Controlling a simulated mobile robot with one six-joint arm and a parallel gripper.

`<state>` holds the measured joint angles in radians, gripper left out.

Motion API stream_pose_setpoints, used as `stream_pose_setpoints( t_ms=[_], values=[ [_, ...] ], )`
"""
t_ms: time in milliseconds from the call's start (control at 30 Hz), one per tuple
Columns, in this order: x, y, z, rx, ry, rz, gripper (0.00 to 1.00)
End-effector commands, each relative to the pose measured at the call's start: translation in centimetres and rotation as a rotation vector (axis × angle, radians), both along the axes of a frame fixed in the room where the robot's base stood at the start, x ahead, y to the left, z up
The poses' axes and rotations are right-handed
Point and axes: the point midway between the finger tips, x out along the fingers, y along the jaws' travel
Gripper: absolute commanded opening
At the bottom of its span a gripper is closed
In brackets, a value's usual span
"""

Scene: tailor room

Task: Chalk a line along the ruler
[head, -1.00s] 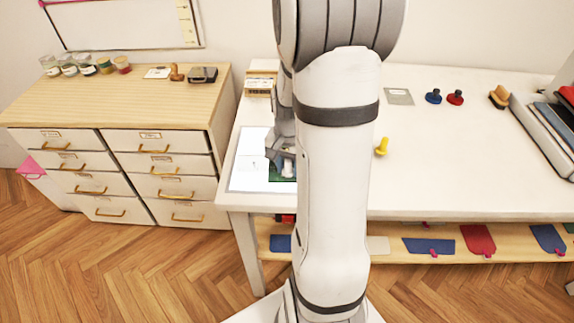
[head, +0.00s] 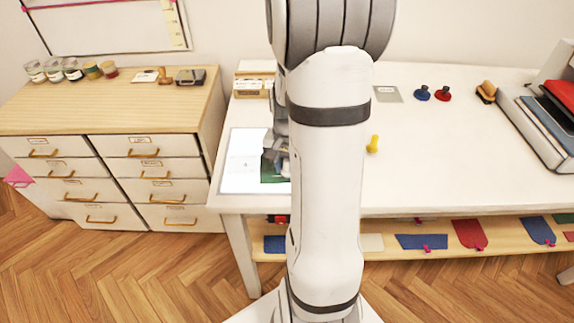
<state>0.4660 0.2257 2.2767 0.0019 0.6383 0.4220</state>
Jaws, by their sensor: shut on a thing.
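My gripper (head: 277,158) is at the left end of the white table, low over a pale, glowing panel (head: 238,175). My own arm hides most of it. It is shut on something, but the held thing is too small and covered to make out. A dark green flat piece (head: 270,172) lies on the panel right by the gripper, partly hidden by the gripper and arm. I cannot make out a chalk, a ruler or a chalked line in this view.
On the white table (head: 460,190) are a yellow knobbed piece (head: 372,143), a grey card (head: 388,94), blue (head: 422,93) and red (head: 443,93) knobbed pieces and a brush (head: 486,91). A drawer cabinet (head: 100,122) stands left. The table's middle right is clear.

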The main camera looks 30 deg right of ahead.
Motion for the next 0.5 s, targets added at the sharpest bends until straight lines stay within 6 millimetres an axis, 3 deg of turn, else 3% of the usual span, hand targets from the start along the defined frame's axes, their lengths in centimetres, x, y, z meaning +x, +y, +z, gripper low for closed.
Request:
stream_pose_setpoints(
  t_ms=[500],
  values=[
    [-0.8,-1.1,0.0,0.001,0.002,-0.001,0.10]
  ],
)
